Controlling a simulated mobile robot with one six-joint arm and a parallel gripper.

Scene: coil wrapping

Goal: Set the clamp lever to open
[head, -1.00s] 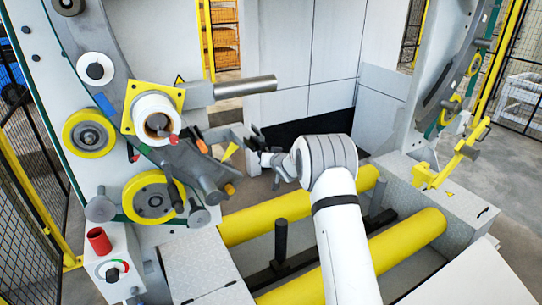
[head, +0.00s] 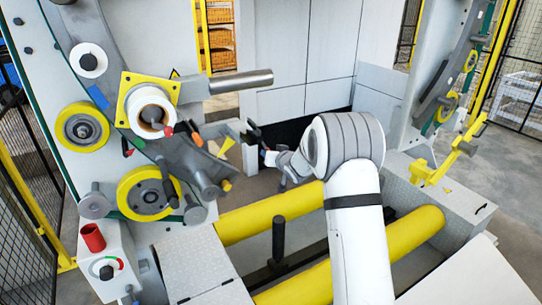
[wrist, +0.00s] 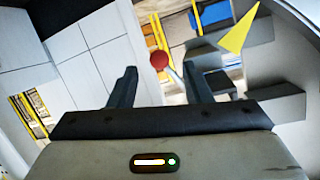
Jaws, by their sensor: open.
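A red ball knob (wrist: 159,61) on a short pale stem shows in the wrist view, in line with the gap between my fingers; it looks like the clamp lever's end. I cannot tell its depth or whether a finger touches it. My gripper (wrist: 158,88) is open, with nothing held between its two dark fingers. In the head view my gripper (head: 254,134) is right of the yellow pointer (head: 227,145) and the grey machine arm.
An orange-tipped part (head: 197,137) and a white roll (head: 152,108) sit left of my gripper. A grey bar (head: 240,82) sticks out above it. Yellow rollers (head: 270,211) lie below. The yellow pointer (wrist: 240,30) is close on the right in the wrist view.

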